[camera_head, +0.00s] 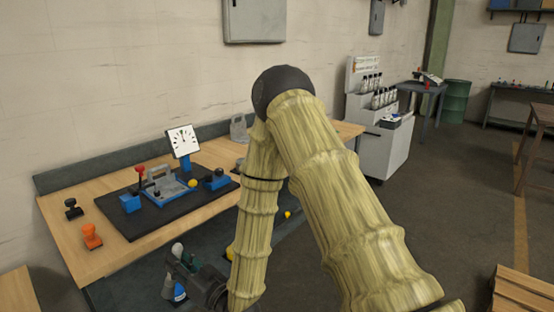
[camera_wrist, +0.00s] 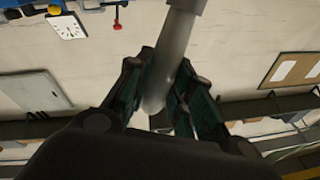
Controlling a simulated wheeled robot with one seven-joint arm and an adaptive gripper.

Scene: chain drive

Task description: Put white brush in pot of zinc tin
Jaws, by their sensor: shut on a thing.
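My gripper (camera_head: 184,264) is low at the front edge of the workbench, partly hidden by my arm in the head view. In the wrist view its dark green fingers (camera_wrist: 168,65) are shut on a smooth pale grey-white rod, which I take to be the white brush (camera_wrist: 178,42). Only a length of it shows there; its other end is out of frame. A small whitish tip (camera_head: 177,249) shows at the gripper in the head view. I cannot pick out a pot of zinc tin in either view.
A blue-and-white bottle (camera_head: 180,292) stands below the gripper.

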